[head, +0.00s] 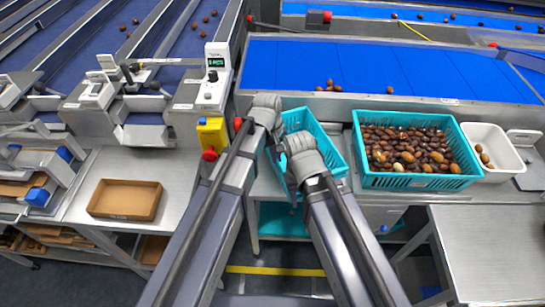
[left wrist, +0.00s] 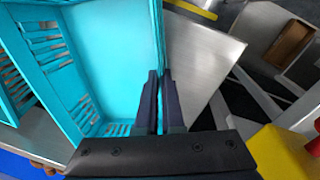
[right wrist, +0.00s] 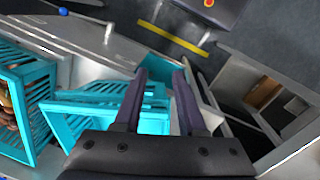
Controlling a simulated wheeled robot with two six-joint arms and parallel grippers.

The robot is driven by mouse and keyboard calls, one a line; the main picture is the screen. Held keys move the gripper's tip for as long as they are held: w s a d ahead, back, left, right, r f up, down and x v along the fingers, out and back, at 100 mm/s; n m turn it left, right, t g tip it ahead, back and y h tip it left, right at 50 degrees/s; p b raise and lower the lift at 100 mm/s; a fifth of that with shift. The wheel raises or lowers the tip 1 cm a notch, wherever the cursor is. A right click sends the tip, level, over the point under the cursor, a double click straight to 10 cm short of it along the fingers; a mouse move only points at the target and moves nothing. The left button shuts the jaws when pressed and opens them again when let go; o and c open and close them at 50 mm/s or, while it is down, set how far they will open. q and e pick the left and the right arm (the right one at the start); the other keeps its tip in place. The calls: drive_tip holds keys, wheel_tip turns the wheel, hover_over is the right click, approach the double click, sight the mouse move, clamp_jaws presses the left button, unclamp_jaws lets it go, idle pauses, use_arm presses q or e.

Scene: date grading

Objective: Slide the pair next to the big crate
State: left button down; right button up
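An empty teal crate (head: 335,140) stands tilted in the picture, left of the big teal crate (head: 422,181) full of dates, with a gap between them. Whether it is one crate or two nested cannot be told. My left gripper (head: 266,108) is at its left wall; in the left wrist view its fingers (left wrist: 159,78) sit close together on both sides of the teal wall (left wrist: 158,30). My right gripper (head: 292,148) is at the near end; in the right wrist view its fingers (right wrist: 160,75) are apart, with teal rim (right wrist: 105,90) beside and between them.
A white tub (head: 509,165) with a few dates stands right of the big crate. A blue belt (head: 400,70) runs behind. A yellow box (head: 211,135) with a red button is to the left. A brown tray (head: 125,200) lies on the left bench.

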use_arm(q)
drive_tip(key=w+d, duration=0.3)
drive_tip(key=d, duration=0.2)
drive_tip(key=shift+d, duration=0.15)
idle(0.7)
idle(0.4)
drive_tip(key=shift+w+a, duration=0.25)
drive_tip(key=shift+w, duration=0.05)
drive_tip(key=shift+w+a, duration=0.15)
drive_tip(key=shift+w, duration=0.35)
